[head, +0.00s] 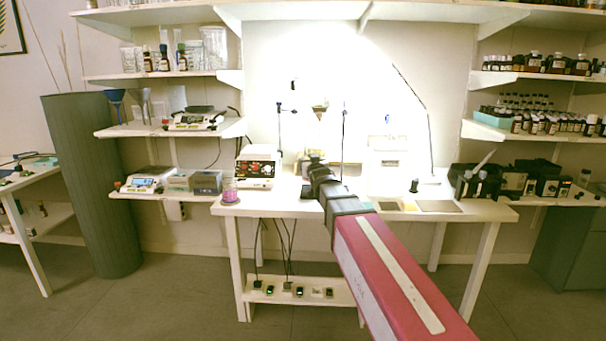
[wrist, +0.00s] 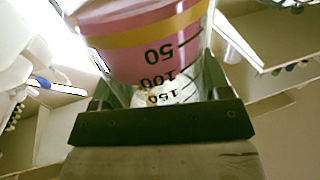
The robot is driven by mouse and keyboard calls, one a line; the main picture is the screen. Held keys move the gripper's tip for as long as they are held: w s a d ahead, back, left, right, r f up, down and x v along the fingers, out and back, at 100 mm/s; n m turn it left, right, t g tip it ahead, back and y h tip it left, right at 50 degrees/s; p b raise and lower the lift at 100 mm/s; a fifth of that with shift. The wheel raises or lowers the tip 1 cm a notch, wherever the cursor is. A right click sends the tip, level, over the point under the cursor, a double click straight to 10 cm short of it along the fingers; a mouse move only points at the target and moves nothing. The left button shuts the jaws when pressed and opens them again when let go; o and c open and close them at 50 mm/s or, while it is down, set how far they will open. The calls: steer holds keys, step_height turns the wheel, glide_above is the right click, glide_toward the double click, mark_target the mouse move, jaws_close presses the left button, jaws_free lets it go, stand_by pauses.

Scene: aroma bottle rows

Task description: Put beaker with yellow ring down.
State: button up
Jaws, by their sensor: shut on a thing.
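The beaker with the yellow ring (wrist: 150,36) fills the upper middle of the wrist view. It is clear, with pink contents, a yellow band and black graduation marks, and it appears upside down in that picture. My gripper (wrist: 158,82) is shut on it, with one finger on each side. In the head view my gripper (head: 314,168) is at the far end of my arm, over the back middle of the white table (head: 285,208). The beaker cannot be made out there, and I cannot tell whether its base touches anything.
A pink jar (head: 229,191) stands at the table's left front corner, beside a white device with a red display (head: 258,167). Stands with rods are at the back. A small black object (head: 414,186) and a flat grey plate (head: 438,206) lie to the right. The left front tabletop is clear.

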steer(key=d+r+m+h, duration=0.1)
steer(key=d+r, duration=0.1)
steer(key=d, duration=0.4)
steer(key=s+d+r+h, duration=0.1)
steer(key=d+r, duration=0.2)
steer(key=d, duration=0.2)
steer(key=d+r+m+h, duration=0.1)
steer(key=d+r, duration=0.1)
steer(key=d, duration=0.4)
steer(key=a+f, duration=0.2)
steer(key=a, duration=0.2)
steer(key=a+f+n+y, duration=0.1)
steer(key=a, duration=0.4)
steer(key=w+a+f+y, duration=0.1)
steer(key=a+f, duration=0.1)
steer(key=a, duration=0.2)
steer(key=shift+w+a+f+n, duration=0.1)
steer(key=shift+a+f+n, duration=0.2)
steer(key=shift+a+f, duration=0.1)
steer(key=s+a+f+n+y, duration=0.1)
steer(key=a+f, duration=0.3)
steer(key=a, duration=0.6)
steer(key=shift+a+f+y, duration=0.25)
steer(key=shift+a+y, duration=0.05)
steer(key=shift+y, duration=0.5)
